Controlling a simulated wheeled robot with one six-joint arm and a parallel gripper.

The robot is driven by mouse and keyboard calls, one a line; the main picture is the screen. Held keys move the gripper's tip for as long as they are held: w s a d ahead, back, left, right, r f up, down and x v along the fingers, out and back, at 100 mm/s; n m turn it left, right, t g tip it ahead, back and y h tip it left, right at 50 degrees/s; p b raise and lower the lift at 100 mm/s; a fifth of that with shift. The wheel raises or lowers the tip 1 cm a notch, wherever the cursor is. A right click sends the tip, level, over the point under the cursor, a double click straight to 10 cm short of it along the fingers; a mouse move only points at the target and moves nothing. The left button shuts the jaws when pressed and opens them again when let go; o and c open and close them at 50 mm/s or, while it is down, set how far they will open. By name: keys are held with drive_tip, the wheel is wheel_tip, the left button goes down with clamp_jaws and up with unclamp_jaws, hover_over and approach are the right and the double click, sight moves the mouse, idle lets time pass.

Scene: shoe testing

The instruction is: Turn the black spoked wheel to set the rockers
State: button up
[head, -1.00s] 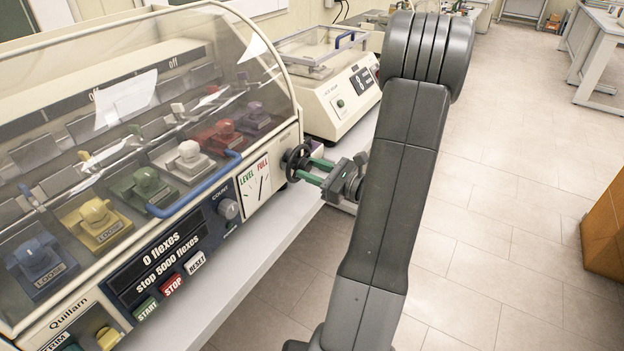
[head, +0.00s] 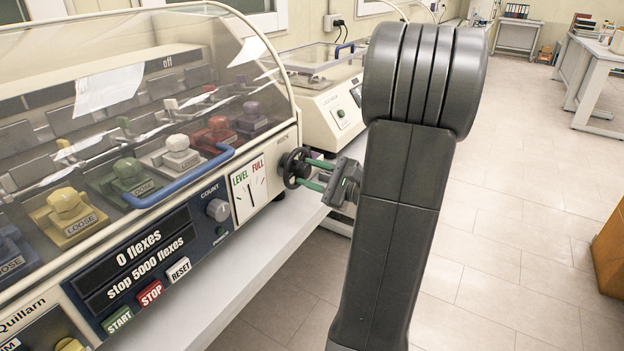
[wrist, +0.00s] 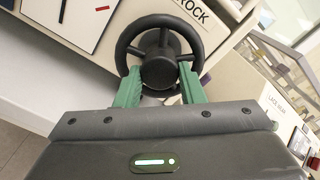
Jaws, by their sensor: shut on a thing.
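The black spoked wheel (head: 294,168) sticks out from the right end of the cream machine, below its clear curved cover. In the wrist view the wheel (wrist: 161,52) faces me, with a round hub and several spokes. My gripper (head: 308,172) is shut on the wheel. Its two green fingers (wrist: 160,78) reach in on either side of the hub at the lower rim. A white dial (head: 250,188) marked LEVEL and FULL sits left of the wheel, its dark pointer close to upright. The coloured rockers (head: 128,181) stand in a row under the cover, several labelled LOOSE.
A blue bar handle (head: 180,178) runs along the cover's front. START, STOP and RESET buttons (head: 150,292) lie on the front panel. A second cream machine (head: 325,115) stands behind the wheel.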

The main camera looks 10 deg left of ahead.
idle(0.3)
drive_tip(key=o, duration=1)
drive_tip(key=b+v, duration=0.1)
drive_tip(key=v, duration=1.2)
drive_tip(key=shift+s+d, duration=0.1)
drive_tip(key=shift+d, duration=0.3)
drive_tip(key=p+x, duration=0.1)
drive_tip(key=x, duration=1.3)
drive_tip(key=shift+s+d, duration=0.1)
drive_tip(key=shift+d, duration=0.05)
